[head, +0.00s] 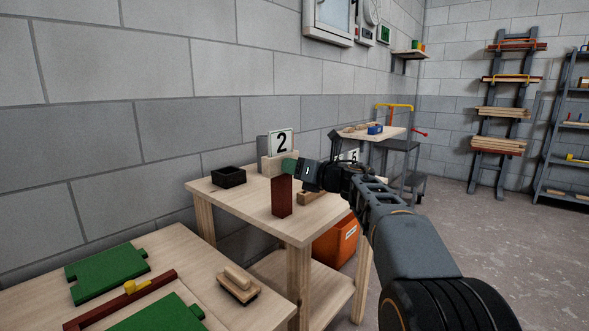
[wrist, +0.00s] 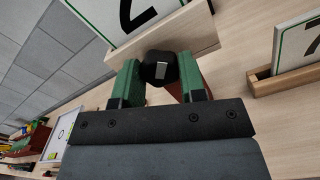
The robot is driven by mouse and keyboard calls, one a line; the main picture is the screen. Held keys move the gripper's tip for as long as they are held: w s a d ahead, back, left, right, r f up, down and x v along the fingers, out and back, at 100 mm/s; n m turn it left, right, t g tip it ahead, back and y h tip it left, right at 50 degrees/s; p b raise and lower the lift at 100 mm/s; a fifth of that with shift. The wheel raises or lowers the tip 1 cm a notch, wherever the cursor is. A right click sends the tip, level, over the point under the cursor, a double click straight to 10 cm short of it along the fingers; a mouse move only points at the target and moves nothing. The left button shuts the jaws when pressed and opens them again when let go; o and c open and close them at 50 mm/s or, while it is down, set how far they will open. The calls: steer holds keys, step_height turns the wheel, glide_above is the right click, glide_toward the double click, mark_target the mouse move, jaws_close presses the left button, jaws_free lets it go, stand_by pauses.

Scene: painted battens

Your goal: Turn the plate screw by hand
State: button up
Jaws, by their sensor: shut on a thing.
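The plate screw (wrist: 158,70) is a black knob with a pale mark, at the front of a light wooden block (wrist: 205,30). The block holds a white plate with a dark number (wrist: 125,18); in the head view the plate reads 2 (head: 281,142) and stands upright on the work table. My gripper (head: 289,167) reaches in from the right, and its green fingers (wrist: 160,64) are shut on the knob from both sides. In the head view the fingers hide the knob.
A red-brown block (head: 281,196) stands at the table's front edge, close below my gripper. A black open box (head: 229,177) is on the left of the table (head: 245,205). Another numbered plate (wrist: 298,45) stands in a wooden holder (wrist: 285,82) to the right.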

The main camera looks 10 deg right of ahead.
steer(key=o, duration=0.9)
steer(key=shift+s, duration=0.1)
steer(key=p+v, duration=0.1)
steer(key=v, duration=1.2)
steer(key=shift+s+d+p, duration=0.25)
steer(key=shift+s+p, duration=0.05)
steer(key=shift+p, duration=0.1)
